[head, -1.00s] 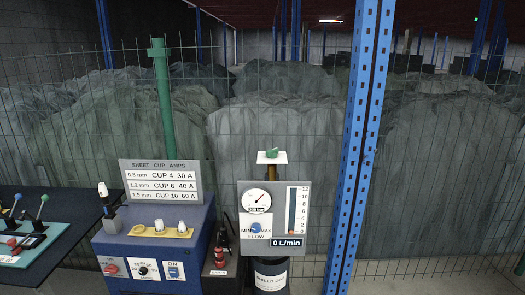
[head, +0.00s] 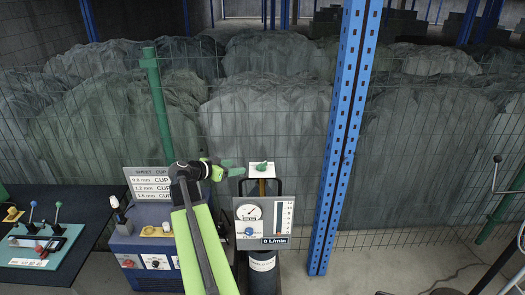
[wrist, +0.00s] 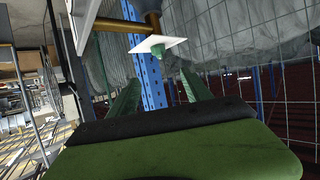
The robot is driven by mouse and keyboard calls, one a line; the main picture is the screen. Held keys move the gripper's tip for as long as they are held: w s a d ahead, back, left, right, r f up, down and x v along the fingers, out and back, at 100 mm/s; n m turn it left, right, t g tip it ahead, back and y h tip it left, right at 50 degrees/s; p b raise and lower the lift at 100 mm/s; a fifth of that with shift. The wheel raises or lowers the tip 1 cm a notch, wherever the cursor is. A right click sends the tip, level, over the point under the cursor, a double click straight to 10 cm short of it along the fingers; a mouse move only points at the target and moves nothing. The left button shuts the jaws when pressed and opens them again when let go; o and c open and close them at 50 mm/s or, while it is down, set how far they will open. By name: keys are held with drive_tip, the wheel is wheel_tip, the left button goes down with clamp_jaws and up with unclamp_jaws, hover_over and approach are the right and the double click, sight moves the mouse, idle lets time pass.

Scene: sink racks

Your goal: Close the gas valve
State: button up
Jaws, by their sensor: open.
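The gas valve is a small green knob (head: 262,167) on a white plate (head: 253,172). It tops a brass stem above a dark gas cylinder (head: 262,277) behind the gauge panel. My gripper (head: 236,168) is open and empty, just left of the knob in the head view, its fingers pointing right toward it. In the wrist view the knob (wrist: 187,54) hangs under the white plate (wrist: 157,43), beyond the two green fingertips (wrist: 163,82). The knob looks apart from the fingers. My arm hides part of the blue welding unit and its chart.
The gauge panel (head: 264,223) reads 0 L/min, with a blue flow knob (head: 249,231). A blue post (head: 343,140) and wire fence stand behind to the right. The blue welding unit (head: 140,243) and a dark bench (head: 70,262) are at the left.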

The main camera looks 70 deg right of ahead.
sight(261, 164)
drive_tip(key=b+x, duration=0.6)
drive_tip(key=x, duration=1)
drive_tip(key=shift+s+d+f+b, duration=0.15)
drive_tip(key=shift+b, duration=0.25)
drive_tip(key=shift+s+d+f, duration=0.1)
drive_tip(key=shift+s+d, duration=0.15)
drive_tip(key=shift+d, duration=0.2)
